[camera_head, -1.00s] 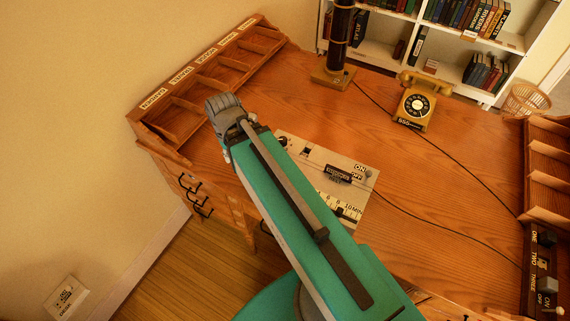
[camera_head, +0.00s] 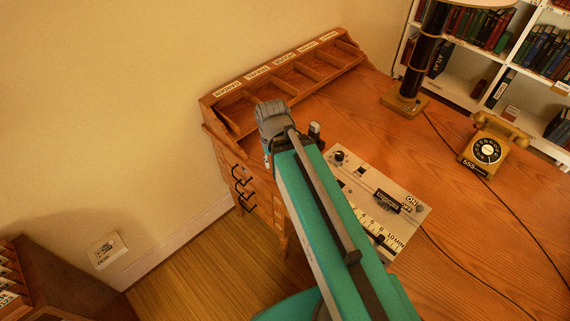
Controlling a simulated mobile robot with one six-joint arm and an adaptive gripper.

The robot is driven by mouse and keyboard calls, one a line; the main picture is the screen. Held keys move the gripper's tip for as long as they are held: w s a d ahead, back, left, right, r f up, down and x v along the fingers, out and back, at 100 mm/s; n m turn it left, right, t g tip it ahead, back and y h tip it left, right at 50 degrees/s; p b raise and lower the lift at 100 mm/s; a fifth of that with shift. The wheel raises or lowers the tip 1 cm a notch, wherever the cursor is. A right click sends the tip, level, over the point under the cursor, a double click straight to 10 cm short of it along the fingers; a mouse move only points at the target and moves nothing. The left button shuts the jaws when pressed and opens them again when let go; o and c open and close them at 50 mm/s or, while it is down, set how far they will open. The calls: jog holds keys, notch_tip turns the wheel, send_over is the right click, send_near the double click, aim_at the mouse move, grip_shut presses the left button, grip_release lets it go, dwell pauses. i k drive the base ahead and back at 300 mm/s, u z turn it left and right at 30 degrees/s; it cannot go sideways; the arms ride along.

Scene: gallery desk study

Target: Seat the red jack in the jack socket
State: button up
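I see no red jack in this view. My arm reaches from the bottom up over the desk's left part, and its grey wrist end is near the pigeonhole tray; my gripper's fingers are hidden behind the arm. A pale control panel (camera_head: 405,222) lies on the desk to the right of my arm, which covers its left part. It has a dark knob, a small dark square, an ON/OFF label and a minute scale. A wall plate (camera_head: 106,250) with small dark marks is low on the left wall. I cannot tell whether either carries the jack socket.
The wooden desk (camera_head: 440,160) has a labelled pigeonhole tray (camera_head: 205,100) along its back left. A lamp (camera_head: 405,102) and a yellow telephone (camera_head: 490,146) stand to the right, with black cords across the desk. A bookshelf (camera_head: 468,90) is behind. A wooden cabinet (camera_head: 75,280) is at lower left.

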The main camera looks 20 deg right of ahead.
aim_at(359, 182)
jog(key=k, duration=0.5)
jog(key=z, duration=0.05)
jog(key=i, duration=0.5)
jog(key=z, duration=0.85)
